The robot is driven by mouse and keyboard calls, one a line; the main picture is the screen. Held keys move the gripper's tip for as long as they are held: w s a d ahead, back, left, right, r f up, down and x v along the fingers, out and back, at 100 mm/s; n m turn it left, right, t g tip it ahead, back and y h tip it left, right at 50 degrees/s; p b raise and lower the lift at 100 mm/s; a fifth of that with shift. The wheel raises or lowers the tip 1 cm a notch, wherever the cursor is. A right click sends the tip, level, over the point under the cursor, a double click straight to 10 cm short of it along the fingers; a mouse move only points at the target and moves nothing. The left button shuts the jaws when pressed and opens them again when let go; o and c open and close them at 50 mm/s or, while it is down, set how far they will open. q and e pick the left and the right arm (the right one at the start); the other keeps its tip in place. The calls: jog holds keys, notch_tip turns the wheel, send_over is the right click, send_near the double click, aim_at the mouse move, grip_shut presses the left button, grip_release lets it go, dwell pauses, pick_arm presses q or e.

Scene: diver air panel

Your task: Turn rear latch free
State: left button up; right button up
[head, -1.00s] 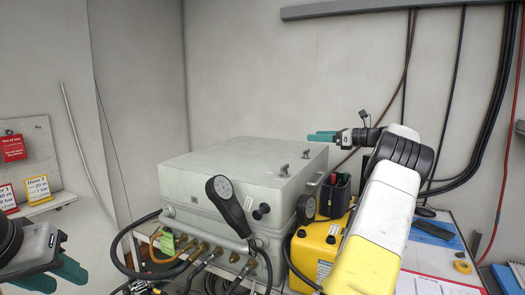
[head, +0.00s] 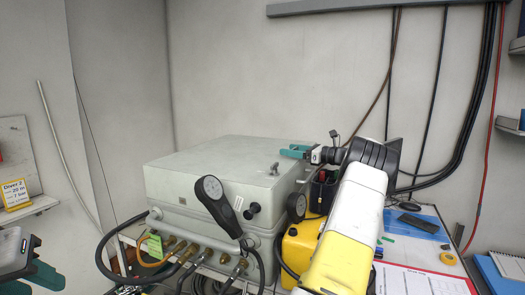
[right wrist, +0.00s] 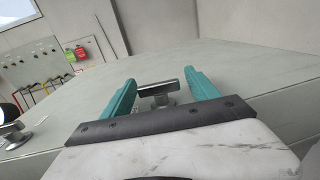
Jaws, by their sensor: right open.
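The grey panel case (head: 205,160) has its lid shut. The rear latch is a T-shaped metal knob on the lid; in the right wrist view the rear latch (right wrist: 157,91) stands between my right gripper's teal fingers (right wrist: 160,84), with a gap on each side. In the head view my right gripper (head: 293,152) is open, low over the lid's rear right corner, and hides the rear latch. The front latch (head: 274,169) stands nearer the front; it also shows at the left of the right wrist view (right wrist: 10,128). My left gripper (head: 35,277) is partly cut off at lower left.
A gauge (head: 216,192) and hoses are at the case's front. A yellow box (head: 296,250) and a dark holder (head: 322,190) stand beside its right side, close to my right arm. A clipboard (head: 415,280) and tape roll (head: 448,258) lie at right. The lid is otherwise clear.

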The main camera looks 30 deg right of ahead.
jog(key=shift+x, duration=0.85)
jog(key=c, duration=1.4)
jog(key=shift+o, duration=0.2)
jog(key=shift+s+a+r+n+g+y, duration=0.1)
jog(key=shift+a+n+g+y, duration=0.05)
jog(key=shift+n+g+y, duration=0.65)
jog(key=o, duration=1.4)
jog(key=shift+c, duration=0.2)
jog(key=v, duration=0.8)
jog(key=shift+f, duration=0.25)
